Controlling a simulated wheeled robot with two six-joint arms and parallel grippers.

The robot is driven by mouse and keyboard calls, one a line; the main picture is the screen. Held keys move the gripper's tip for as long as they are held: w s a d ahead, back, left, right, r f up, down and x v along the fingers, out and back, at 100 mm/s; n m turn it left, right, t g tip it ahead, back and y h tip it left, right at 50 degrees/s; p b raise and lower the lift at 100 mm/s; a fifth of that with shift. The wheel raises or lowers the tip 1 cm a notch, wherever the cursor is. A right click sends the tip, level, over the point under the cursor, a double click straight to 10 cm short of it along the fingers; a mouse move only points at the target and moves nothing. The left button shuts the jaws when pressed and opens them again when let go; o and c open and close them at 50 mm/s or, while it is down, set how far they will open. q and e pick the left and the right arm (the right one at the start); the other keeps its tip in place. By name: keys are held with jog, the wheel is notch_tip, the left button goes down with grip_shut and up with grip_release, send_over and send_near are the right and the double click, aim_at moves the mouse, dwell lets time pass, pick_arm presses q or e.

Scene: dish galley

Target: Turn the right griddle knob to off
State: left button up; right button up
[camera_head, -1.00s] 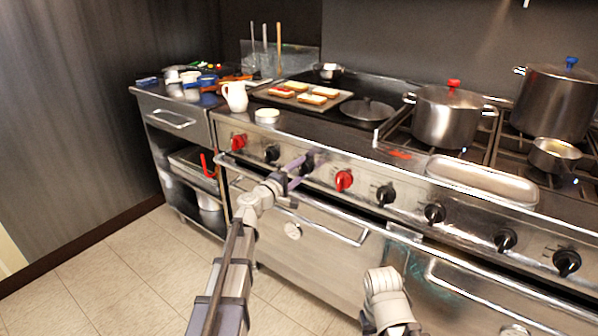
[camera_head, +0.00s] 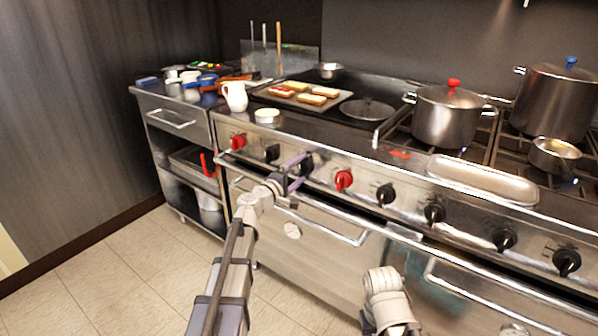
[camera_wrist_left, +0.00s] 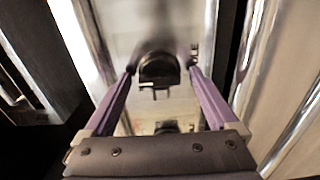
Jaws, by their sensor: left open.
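The stove's front panel carries a row of knobs. A black knob (camera_head: 307,168), third from the left, sits between the purple fingers of my left gripper (camera_head: 303,170). Which knob is the right griddle knob is not labelled; this black one is below the griddle area, left of a red knob (camera_head: 344,180). My right arm shows at the bottom, but its gripper does not.
Another red knob (camera_head: 238,141) and a black knob (camera_head: 272,153) are to the left. Oven door handles (camera_head: 330,228) run below the panel. A tray with toast (camera_head: 311,99), a white pitcher (camera_head: 235,96) and a large pot (camera_head: 446,116) stand above.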

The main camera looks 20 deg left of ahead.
pick_arm(q)
jog(key=v, duration=0.7)
jog(key=shift+s, duration=0.35)
